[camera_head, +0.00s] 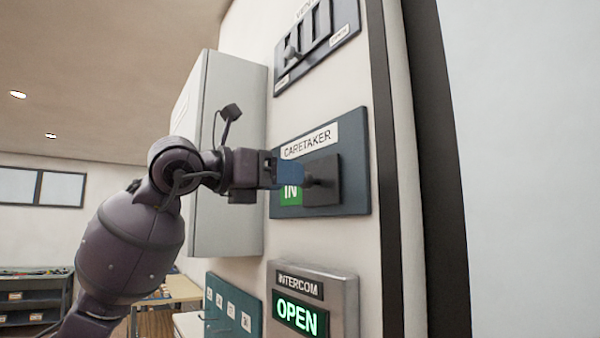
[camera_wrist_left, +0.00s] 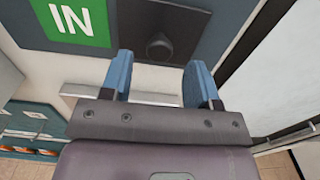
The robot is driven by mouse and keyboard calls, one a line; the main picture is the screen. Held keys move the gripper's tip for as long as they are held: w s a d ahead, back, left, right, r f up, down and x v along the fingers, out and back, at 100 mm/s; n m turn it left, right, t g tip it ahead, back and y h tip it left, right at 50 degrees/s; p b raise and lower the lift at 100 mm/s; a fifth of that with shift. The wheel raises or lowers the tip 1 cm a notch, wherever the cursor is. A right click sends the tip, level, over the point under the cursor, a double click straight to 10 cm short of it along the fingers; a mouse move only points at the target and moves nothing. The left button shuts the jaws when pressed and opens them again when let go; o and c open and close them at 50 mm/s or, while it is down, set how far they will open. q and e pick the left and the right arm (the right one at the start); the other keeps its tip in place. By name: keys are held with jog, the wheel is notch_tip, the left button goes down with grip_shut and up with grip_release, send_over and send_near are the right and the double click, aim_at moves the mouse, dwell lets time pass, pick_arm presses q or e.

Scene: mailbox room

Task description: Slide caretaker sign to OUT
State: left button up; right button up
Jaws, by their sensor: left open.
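The caretaker sign (camera_head: 360,190) is a dark blue panel on the wall with a white CARETAKER label (camera_head: 309,141). Its green IN field (camera_head: 291,193) shows at the left. A dark sliding plate (camera_head: 328,169) with a round knob (camera_head: 318,182) covers the right part. My left gripper (camera_head: 291,173) is open in front of the sign and partly hides it. In the left wrist view, the knob (camera_wrist_left: 159,46) lies ahead of the two blue fingertips (camera_wrist_left: 161,66), roughly in line with the gap between them; neither finger visibly touches it. My right gripper is not in view.
A vent panel (camera_head: 318,40) is above the sign and an intercom box (camera_head: 345,300) reading OPEN is below. A teal hook board (camera_head: 250,315) sits at lower left. A pale grey cabinet (camera_head: 240,110) stands out from the wall left of the sign, behind my arm.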

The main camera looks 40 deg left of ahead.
aim_at(312, 181)
pick_arm(q)
jog(key=shift+p+x, duration=0.3)
jog(key=shift+x, duration=1.7)
grip_shut()
